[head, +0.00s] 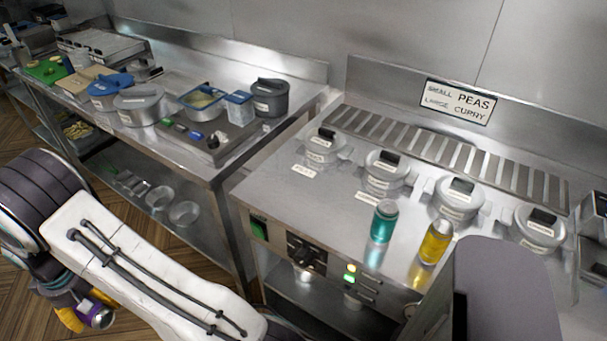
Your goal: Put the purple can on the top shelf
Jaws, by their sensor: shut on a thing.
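The purple can (98,317) shows at the lower left, with its silver end facing outward and its body partly hidden. My gripper (86,309), with yellow fingertips, is shut on it, low beside my white arm link and above the wooden floor. The steel table at the left has a loaded worktop (190,150) and a lower shelf (205,232) under it. I cannot tell which surface is the top shelf.
A teal can (383,222) and a yellow can (435,243) stand upright on the range top (285,180), before several lidded pots (387,170). Pots and a blue-lidded tub (109,91) crowd the left worktop. Steel bowls (184,213) sit on the lower shelf.

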